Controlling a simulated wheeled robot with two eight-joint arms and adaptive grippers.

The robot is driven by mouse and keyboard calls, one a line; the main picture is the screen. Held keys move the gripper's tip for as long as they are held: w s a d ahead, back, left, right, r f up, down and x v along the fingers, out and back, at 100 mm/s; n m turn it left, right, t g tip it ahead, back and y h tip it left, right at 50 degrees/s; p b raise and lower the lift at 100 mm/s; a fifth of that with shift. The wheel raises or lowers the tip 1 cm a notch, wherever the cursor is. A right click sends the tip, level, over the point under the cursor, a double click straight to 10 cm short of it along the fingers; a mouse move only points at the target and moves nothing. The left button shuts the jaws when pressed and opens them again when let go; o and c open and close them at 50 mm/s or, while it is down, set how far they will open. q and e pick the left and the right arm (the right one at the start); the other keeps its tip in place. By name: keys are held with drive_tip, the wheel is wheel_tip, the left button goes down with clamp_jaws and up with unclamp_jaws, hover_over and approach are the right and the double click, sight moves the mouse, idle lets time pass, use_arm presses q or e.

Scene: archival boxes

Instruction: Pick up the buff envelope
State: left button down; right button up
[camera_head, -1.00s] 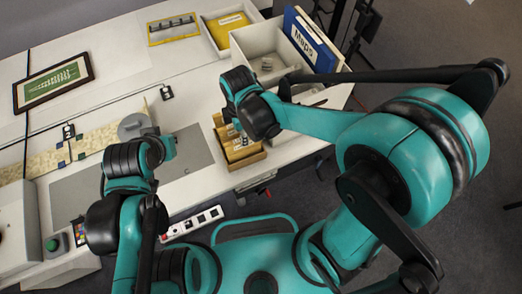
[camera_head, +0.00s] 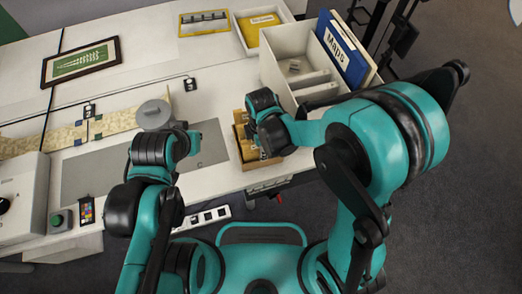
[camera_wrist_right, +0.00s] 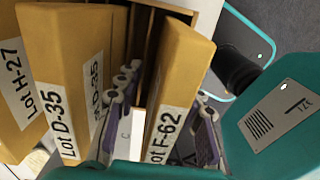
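Several buff-yellow envelopes stand on edge in a small open holder (camera_head: 262,163) at the table's front edge. In the right wrist view they carry labels: the Lot F-62 envelope (camera_wrist_right: 183,75), the Lot D-35 envelope (camera_wrist_right: 60,60) and the Lot H-27 envelope (camera_wrist_right: 10,90); another label is partly covered. My right gripper (camera_wrist_right: 160,125) is open, its purple-padded fingers on either side of the Lot F-62 envelope, with a gap visible on the left. In the head view my right arm hides part of the holder. My left gripper (camera_head: 188,142) is over the grey mat, its fingers unclear.
A white bin (camera_head: 275,65) with dividers and a blue "Maps" folder (camera_head: 343,52) stands behind the holder. A round grey weight (camera_head: 154,114) sits beside my left gripper.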

drive_tip(key=shift+r, duration=0.1)
clamp_jaws()
